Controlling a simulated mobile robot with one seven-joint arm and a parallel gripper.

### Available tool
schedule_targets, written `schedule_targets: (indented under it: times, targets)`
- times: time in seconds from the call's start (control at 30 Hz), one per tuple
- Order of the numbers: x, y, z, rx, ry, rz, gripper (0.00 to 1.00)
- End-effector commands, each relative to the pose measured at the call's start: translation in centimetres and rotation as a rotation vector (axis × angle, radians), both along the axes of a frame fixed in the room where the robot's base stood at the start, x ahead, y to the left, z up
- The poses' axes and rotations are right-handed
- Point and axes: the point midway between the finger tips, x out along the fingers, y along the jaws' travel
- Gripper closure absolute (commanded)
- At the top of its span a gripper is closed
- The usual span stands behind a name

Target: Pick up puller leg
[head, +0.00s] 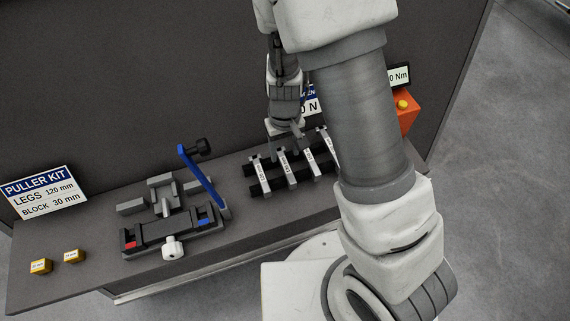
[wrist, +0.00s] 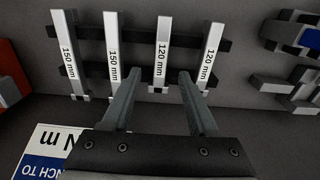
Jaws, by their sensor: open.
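Several silver puller legs lie side by side across a dark rack (wrist: 137,32). In the wrist view, two labelled 120 mm are on the right, an inner one (wrist: 162,50) and an outer one (wrist: 207,50). Two labelled 150 mm (wrist: 69,55) (wrist: 114,55) are on the left. My gripper (wrist: 158,76) is open and empty, its fingers on either side of the inner 120 mm leg's lower end in the picture. In the head view my gripper (head: 285,136) is over the back of the rack; the gap to the legs is unclear. My arm partly hides the rack's right end.
A sign (head: 45,192) reads PULLER KIT, LEGS 120 mm, BLOCK 30 mm. A dark fixture (head: 170,232) with a blue lever (head: 203,180) stands left of the rack. Two small yellow blocks (head: 41,266) (head: 73,256) sit front left. An orange box (head: 405,108) is at right.

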Motion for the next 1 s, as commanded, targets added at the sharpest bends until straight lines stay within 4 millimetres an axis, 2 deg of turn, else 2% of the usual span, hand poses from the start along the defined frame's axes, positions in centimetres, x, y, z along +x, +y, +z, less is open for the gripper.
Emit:
schedule_targets:
  times: [0.23,0.53,0.87,1.0]
  targets:
    - [-0.1,0.0,-1.5,-0.001,0.002,0.0,0.4]
    - [-0.3,-0.1,-5.3,0.001,0.0,0.0,0.4]
    - [-0.3,0.0,-5.9,0.002,-0.002,0.002,0.4]
    - [-0.3,0.0,-5.9,0.002,-0.002,0.002,0.62]
